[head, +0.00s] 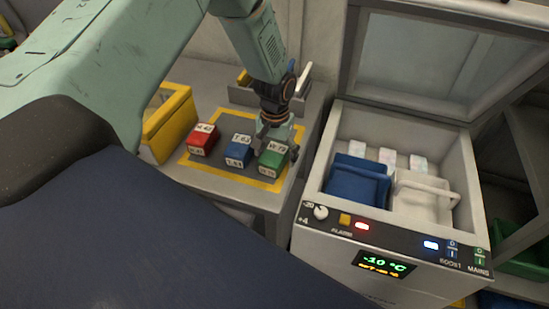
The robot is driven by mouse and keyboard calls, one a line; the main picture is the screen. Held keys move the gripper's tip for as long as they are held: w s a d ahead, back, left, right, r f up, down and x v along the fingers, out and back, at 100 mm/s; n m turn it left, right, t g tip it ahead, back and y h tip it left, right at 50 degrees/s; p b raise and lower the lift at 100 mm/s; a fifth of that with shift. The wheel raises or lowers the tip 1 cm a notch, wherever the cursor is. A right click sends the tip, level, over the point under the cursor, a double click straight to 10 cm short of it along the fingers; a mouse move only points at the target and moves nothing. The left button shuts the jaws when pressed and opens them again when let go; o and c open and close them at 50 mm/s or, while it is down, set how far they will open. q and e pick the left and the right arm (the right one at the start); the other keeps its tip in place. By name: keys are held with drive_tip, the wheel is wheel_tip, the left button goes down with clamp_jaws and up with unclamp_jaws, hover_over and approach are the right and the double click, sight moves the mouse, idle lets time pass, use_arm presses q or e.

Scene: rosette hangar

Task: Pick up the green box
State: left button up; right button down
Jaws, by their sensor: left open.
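The green box (272,159) sits at the right end of a row of three boxes on a grey mat with a yellow border (231,179). It has white labels on its top and front. My left gripper (277,142) points down at the green box, with its fingers open at the box's upper part. I cannot tell whether the fingers touch it. The gripper hides part of the box's back. My right gripper is not in view.
A blue box (236,149) stands close left of the green box, and a red box (202,140) further left. A yellow bin (167,122) is at the table's left. An open freezer (322,190) with blue and white baskets stands to the right.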

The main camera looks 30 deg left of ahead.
use_arm(q)
drive_tip(key=shift+a+f, duration=0.1)
drive_tip(key=shift+a, duration=0.1)
drive_tip(key=c, duration=0.4)
drive_tip(key=shift+d, duration=0.2)
drive_tip(key=c, duration=0.6)
drive_tip(key=shift+a, duration=0.2)
drive_tip(key=c, duration=0.4)
